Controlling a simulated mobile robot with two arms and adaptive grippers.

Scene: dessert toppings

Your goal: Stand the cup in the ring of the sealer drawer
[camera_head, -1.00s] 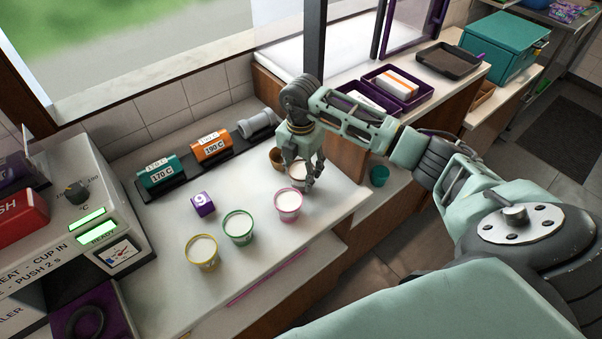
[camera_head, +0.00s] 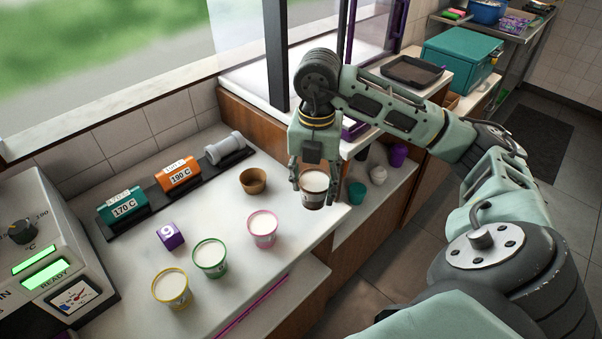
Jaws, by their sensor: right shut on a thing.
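My right gripper (camera_head: 314,190) points down, with its fingers on both sides of a cup (camera_head: 313,181) with white contents and a brownish rim. It holds the cup upright at the right end of the white counter; I cannot tell how far it is above the surface. The sealer (camera_head: 45,262) stands at the left edge of the view with green lit displays, one reading READY. Its drawer and ring are outside the current view. My left gripper is not in view.
Pink (camera_head: 263,228), green (camera_head: 210,257) and yellow (camera_head: 171,288) cups stand along the front of the counter (camera_head: 130,262). A purple numbered block (camera_head: 170,236) and an empty brown cup (camera_head: 253,181) stand behind them. A rack with teal (camera_head: 122,207) and orange (camera_head: 177,175) holders lines the back.

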